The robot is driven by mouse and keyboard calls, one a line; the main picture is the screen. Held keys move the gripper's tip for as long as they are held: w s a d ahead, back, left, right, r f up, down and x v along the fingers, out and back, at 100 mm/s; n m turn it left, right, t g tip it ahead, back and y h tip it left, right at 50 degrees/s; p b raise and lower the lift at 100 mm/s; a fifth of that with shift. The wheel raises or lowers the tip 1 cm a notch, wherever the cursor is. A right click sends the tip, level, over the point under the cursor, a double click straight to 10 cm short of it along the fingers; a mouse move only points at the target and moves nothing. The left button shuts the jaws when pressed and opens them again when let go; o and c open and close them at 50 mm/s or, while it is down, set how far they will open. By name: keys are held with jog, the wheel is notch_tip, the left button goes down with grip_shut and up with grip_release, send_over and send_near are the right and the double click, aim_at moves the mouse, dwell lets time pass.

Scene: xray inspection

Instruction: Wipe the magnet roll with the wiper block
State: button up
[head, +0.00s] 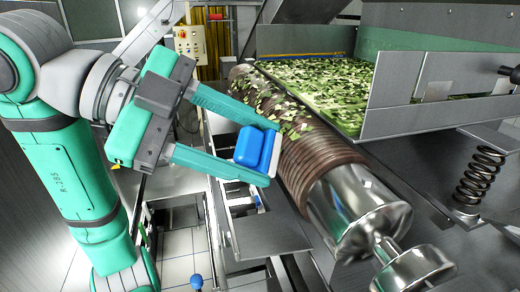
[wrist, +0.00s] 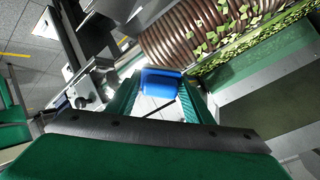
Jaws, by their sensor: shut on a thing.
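The magnet roll (head: 325,165) is a brown ridged cylinder with bright metal ends, lying diagonally in the middle of the head view. Green leaf bits lie on its upper far part. In the wrist view the roll (wrist: 180,40) crosses the top. My gripper (head: 266,154) is shut on the blue wiper block (head: 250,147), which has a pale face toward the roll. The block (wrist: 162,82) also shows between the fingers in the wrist view. It is at the roll's left side, very close; I cannot tell whether it touches.
A metal tray (head: 400,125) full of green leaf pieces (head: 325,85) stands right of the roll. A coil spring (head: 480,178) is at the right. Metal frame rails (head: 225,220) run below the gripper. A control box (head: 189,45) stands at the back.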

aim_at(240, 143)
jog(key=shift+w, duration=0.1)
jog(key=shift+d, duration=0.1)
jog(key=shift+s+v, duration=0.25)
jog(key=shift+v, duration=0.95)
jog(key=shift+s+a+r, duration=0.2)
jog(key=shift+a+r, duration=0.1)
jog(key=shift+a, duration=0.05)
jog(key=shift+w, duration=0.1)
